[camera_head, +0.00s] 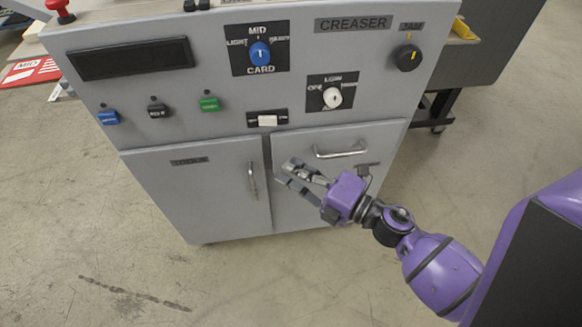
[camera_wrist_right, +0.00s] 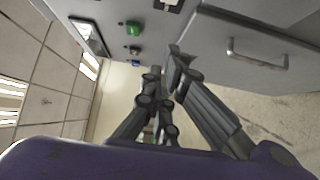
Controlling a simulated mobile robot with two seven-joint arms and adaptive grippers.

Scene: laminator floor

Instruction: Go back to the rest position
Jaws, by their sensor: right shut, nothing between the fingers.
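My right gripper (camera_head: 290,176) is in front of the lower doors of a grey machine (camera_head: 228,140) in the head view. It is shut and empty. Its fingertips are near the right-hand door (camera_head: 295,205), left of and below that door's horizontal handle (camera_head: 340,150); I cannot tell whether they touch the door. In the right wrist view the gripper (camera_wrist_right: 168,62) points toward the machine front, with the fingers close together at their tips. My left gripper is not in view.
The panel carries a blue knob (camera_head: 260,54), a white knob (camera_head: 332,97), a black knob (camera_head: 407,57), a white switch (camera_head: 267,120) and a green button (camera_head: 209,103). The left door has a vertical handle (camera_head: 252,181). Bare concrete floor (camera_head: 120,255) lies in front.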

